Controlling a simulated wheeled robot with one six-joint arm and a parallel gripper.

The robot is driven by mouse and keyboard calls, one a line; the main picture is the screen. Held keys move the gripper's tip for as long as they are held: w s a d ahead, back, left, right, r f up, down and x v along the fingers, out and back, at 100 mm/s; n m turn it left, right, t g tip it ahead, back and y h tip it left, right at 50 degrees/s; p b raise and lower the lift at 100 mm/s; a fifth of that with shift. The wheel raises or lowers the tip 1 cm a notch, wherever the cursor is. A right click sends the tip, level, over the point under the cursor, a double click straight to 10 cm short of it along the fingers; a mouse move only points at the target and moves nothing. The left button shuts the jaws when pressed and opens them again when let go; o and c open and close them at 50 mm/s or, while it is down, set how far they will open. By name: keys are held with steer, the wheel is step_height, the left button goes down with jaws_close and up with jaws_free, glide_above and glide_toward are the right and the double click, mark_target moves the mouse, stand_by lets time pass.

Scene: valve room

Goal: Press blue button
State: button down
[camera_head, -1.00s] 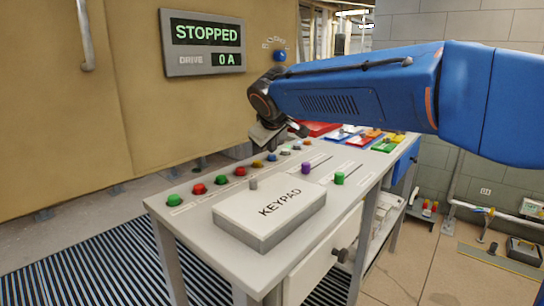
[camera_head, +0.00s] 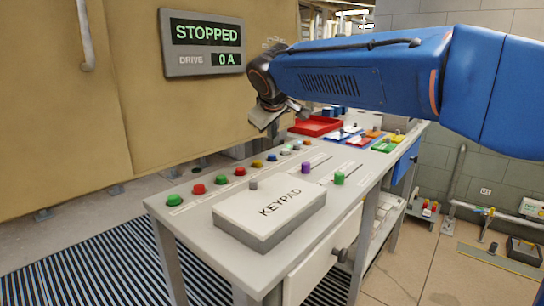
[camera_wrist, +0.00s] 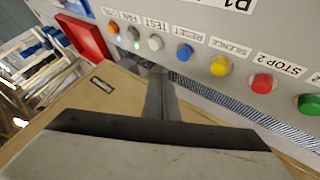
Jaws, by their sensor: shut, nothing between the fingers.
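The blue button (camera_head: 272,158) sits in the row of coloured buttons along the console's back edge, between a yellow one and a grey one. In the wrist view the blue button (camera_wrist: 185,54) has a label reading RESET beside it. My gripper (camera_head: 264,122) is shut and empty, above and behind the row and apart from the button in the head view. In the wrist view its closed fingers (camera_wrist: 160,92) point toward the console edge, with their tip just below and left of the blue button.
A yellow button (camera_wrist: 221,65) and a grey-white button (camera_wrist: 155,43) flank the blue one closely. A keypad box (camera_head: 270,213), purple knob (camera_head: 306,168) and green knob (camera_head: 339,178) stand on the console. A red tray (camera_head: 318,125) lies beyond. The wall display (camera_head: 205,45) reads STOPPED.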

steer(key=shift+r, duration=0.85)
